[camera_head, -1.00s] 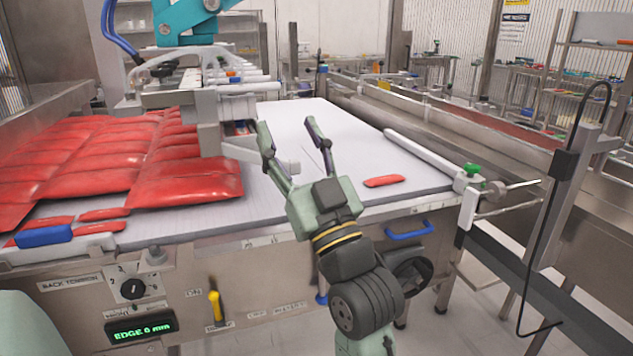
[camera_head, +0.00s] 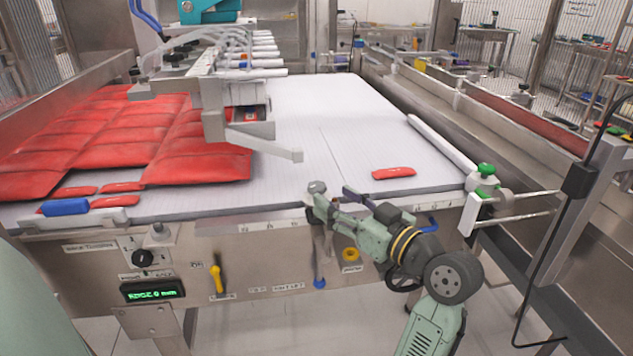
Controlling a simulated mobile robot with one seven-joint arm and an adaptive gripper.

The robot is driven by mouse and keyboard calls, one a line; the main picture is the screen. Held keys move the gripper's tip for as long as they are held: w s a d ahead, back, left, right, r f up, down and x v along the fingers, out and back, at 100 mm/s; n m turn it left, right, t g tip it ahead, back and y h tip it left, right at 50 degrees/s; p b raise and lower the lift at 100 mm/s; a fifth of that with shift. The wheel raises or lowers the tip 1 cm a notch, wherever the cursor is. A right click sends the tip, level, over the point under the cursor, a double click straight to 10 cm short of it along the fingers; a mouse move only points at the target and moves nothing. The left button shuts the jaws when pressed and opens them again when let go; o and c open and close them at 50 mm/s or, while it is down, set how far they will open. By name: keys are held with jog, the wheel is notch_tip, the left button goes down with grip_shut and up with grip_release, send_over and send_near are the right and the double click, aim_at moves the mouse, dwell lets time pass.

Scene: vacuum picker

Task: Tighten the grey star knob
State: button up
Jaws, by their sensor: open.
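My gripper (camera_head: 330,196) is open at the front edge of the white belt table, its fingers pointing to the left and away. A small grey rounded knob-like piece (camera_head: 317,187) shows right at the tip of its left finger; I cannot tell whether they touch, and the finger hides its lower part. Another small grey knob (camera_head: 158,230) stands on the front panel at left, above a black dial (camera_head: 143,258) and a green display (camera_head: 152,292) reading about "EDGE 0 mm". It is well apart from my gripper. I cannot make out star lobes on either.
Red pouches (camera_head: 110,140) cover the belt's left side, under a grey picker arm (camera_head: 235,110). A loose red pouch (camera_head: 394,173) lies right of my gripper. A yellow handle (camera_head: 216,275), a blue-tipped lever (camera_head: 319,283) and a green knob (camera_head: 486,170) are nearby. The belt's middle is clear.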

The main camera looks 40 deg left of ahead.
aim_at(323, 191)
jog(key=a, duration=0.3)
jog(key=w+a+p, duration=0.1)
jog(key=a, duration=0.2)
jog(key=shift+w+a+p, duration=0.15)
jog(key=shift+a+p, duration=0.1)
jog(key=shift+p, duration=0.05)
jog(key=c, duration=1.2)
